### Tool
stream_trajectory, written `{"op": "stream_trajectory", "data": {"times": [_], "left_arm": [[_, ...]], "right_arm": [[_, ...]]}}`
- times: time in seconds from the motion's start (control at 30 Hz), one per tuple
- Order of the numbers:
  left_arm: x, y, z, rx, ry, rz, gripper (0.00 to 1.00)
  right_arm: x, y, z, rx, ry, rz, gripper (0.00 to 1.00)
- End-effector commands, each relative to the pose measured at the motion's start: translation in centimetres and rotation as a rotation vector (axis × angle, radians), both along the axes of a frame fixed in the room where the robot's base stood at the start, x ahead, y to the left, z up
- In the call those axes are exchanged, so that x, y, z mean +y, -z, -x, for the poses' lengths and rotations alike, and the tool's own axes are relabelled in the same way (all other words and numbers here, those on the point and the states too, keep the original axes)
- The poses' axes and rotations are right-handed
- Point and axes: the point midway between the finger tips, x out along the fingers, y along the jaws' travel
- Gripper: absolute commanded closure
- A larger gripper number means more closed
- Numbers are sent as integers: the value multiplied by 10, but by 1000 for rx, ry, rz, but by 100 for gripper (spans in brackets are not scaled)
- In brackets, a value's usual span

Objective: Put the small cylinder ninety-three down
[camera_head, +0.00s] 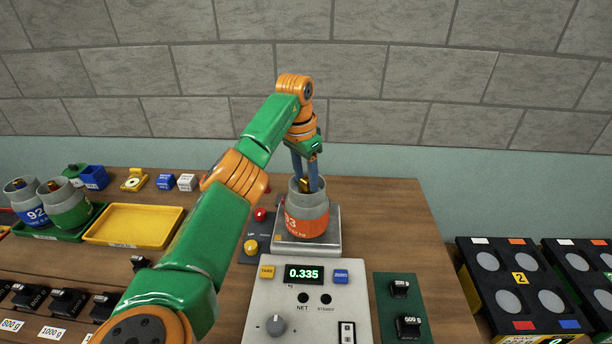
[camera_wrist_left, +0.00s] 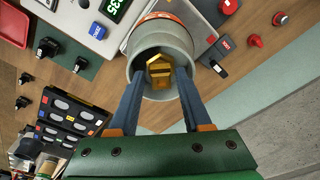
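The small cylinder ninety-three (camera_head: 306,215) is a grey cup with an orange band marked 93. It stands upright on the square metal weighing plate (camera_head: 308,246), and its open top with a gold piece inside (camera_wrist_left: 160,70) shows in the left wrist view. My left gripper (camera_head: 306,183) reaches down into the cup's mouth. Its two blue-grey fingers (camera_wrist_left: 160,78) stand apart on either side of the gold piece, with visible gaps. The display (camera_head: 304,274) reads 0.335. My right gripper is not in view.
A yellow tray (camera_head: 134,225) and a green tray with cylinders, one marked 92 (camera_head: 36,215), stand at left. Black weights (camera_head: 67,303) line the front left. Red and yellow buttons (camera_head: 255,230) sit beside the plate. Black racks (camera_head: 525,285) stand at right.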

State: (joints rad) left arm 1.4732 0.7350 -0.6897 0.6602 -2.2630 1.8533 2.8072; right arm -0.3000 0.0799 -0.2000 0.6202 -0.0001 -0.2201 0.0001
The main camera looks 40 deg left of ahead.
Motion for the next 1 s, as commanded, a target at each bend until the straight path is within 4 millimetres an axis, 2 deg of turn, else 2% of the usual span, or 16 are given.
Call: {"op": "stream_trajectory", "data": {"times": [0.53, 0.67, 0.8, 1.0], "left_arm": [[0, -6, 0, -2, 0, 1, 40], [0, -27, 2, -5, 0, 1, 40], [0, -58, 6, -2, 0, 2, 40], [0, -74, 9, 1, 2, 0, 40]], "right_arm": [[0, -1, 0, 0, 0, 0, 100], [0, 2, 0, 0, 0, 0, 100], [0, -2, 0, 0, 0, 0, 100], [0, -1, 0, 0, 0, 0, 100]]}}
